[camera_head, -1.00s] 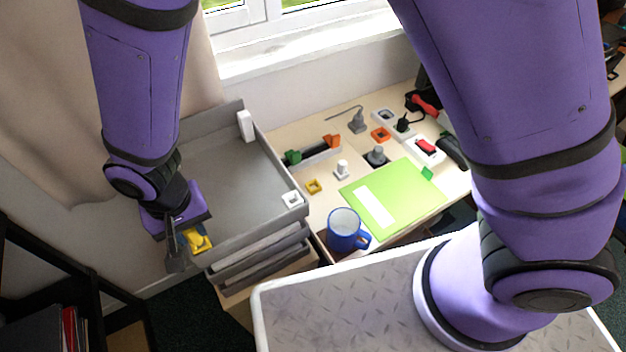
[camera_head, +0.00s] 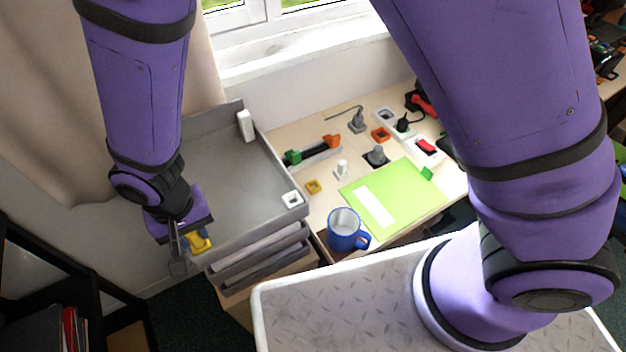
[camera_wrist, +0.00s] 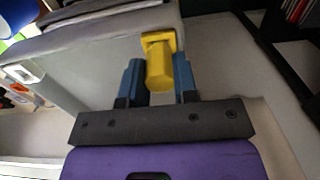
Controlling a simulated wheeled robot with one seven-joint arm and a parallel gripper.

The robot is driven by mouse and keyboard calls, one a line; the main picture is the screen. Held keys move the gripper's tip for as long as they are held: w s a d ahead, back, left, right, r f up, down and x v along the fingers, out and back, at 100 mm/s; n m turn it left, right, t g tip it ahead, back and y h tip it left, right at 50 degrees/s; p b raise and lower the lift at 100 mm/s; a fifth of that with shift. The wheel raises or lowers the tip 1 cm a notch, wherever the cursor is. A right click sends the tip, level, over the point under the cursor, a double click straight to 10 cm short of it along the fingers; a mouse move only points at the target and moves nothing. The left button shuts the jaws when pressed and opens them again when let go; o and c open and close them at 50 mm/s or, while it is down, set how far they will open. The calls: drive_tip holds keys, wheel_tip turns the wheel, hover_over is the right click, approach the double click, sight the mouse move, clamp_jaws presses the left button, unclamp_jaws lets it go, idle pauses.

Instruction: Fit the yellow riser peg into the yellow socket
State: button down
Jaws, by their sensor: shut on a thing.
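The yellow riser peg (camera_head: 200,241) is at the front left corner of the grey tray, and it also shows in the wrist view (camera_wrist: 158,66) with its wide flange at the far end. My gripper (camera_wrist: 159,80) is shut on the peg, which sits between the two blue-grey fingers. In the head view my gripper (camera_head: 187,245) is partly hidden by my wrist. The yellow socket (camera_head: 313,187), a small square ring, lies on the desk to the right of the tray, apart from the peg.
The grey tray (camera_head: 225,190) has raised walls and a mostly bare floor. A white socket (camera_head: 292,199) sits at its right corner. A white peg (camera_head: 341,170), a green folder (camera_head: 392,198) and a blue mug (camera_head: 345,231) are on the desk near the yellow socket.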

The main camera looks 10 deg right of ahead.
drive_tip(key=shift+f, duration=0.15)
drive_tip(key=c, duration=0.8)
unclamp_jaws()
drive_tip(key=c, duration=0.3)
drive_tip(key=shift+r, duration=0.2)
drive_tip(key=shift+r, duration=0.75)
drive_tip(key=shift+r, duration=2.5)
